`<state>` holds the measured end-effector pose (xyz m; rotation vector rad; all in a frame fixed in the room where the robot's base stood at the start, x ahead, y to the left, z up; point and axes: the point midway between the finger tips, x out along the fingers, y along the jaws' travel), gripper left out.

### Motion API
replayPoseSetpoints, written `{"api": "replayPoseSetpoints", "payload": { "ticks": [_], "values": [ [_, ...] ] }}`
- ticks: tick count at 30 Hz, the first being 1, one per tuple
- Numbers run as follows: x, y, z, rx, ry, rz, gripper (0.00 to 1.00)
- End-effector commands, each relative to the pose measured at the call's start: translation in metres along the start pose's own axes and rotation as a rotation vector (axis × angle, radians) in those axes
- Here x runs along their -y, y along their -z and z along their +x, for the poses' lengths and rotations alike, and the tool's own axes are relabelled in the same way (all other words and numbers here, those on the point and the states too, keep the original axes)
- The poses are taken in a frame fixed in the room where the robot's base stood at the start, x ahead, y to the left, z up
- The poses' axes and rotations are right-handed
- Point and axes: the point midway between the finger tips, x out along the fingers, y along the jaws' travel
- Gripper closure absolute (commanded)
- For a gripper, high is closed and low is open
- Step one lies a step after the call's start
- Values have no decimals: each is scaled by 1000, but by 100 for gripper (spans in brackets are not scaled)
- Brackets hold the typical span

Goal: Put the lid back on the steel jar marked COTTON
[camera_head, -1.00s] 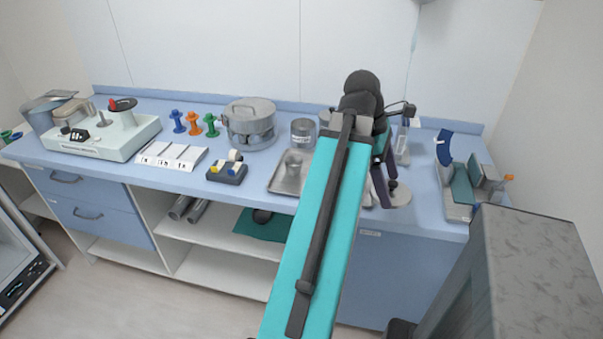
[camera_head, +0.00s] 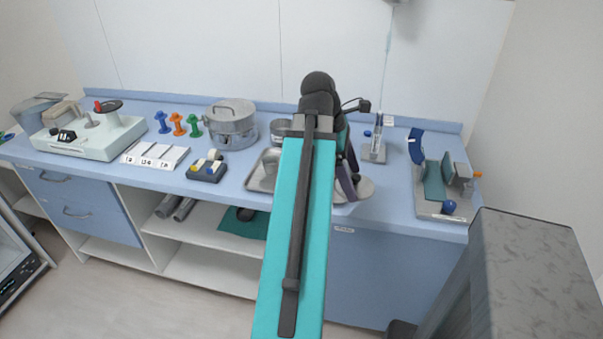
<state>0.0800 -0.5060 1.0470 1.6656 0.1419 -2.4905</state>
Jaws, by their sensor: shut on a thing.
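The steel jar (camera_head: 280,129) stands at the back of the blue counter, left of my arm. My arm covers its right part, and its marking cannot be read now. A flat round steel lid (camera_head: 366,189) is at the counter's front part, right of the tray. My gripper (camera_head: 353,188) points down at the lid with its dark fingers. It is shut on the lid, probably by the knob, which the fingers hide. Whether the lid touches the counter cannot be told.
A steel tray (camera_head: 257,178) with a small cup lies left of my gripper, partly behind my arm. A large lidded pot (camera_head: 231,124) stands further left. A small stand (camera_head: 374,150) and a grey-blue holder (camera_head: 440,207) are on the right. A grey block (camera_head: 530,260) rises at front right.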

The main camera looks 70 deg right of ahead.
Motion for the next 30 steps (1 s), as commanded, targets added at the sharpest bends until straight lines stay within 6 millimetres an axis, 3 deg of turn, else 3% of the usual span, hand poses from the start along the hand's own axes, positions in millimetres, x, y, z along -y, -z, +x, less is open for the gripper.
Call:
{"api": "replayPoseSetpoints", "payload": {
  "ticks": [17, 30],
  "values": [
    [-3, 142, -23, 0, -101, -246, 39],
    [17, 252, -41, 0, -175, -425, 39]
  ]
}}
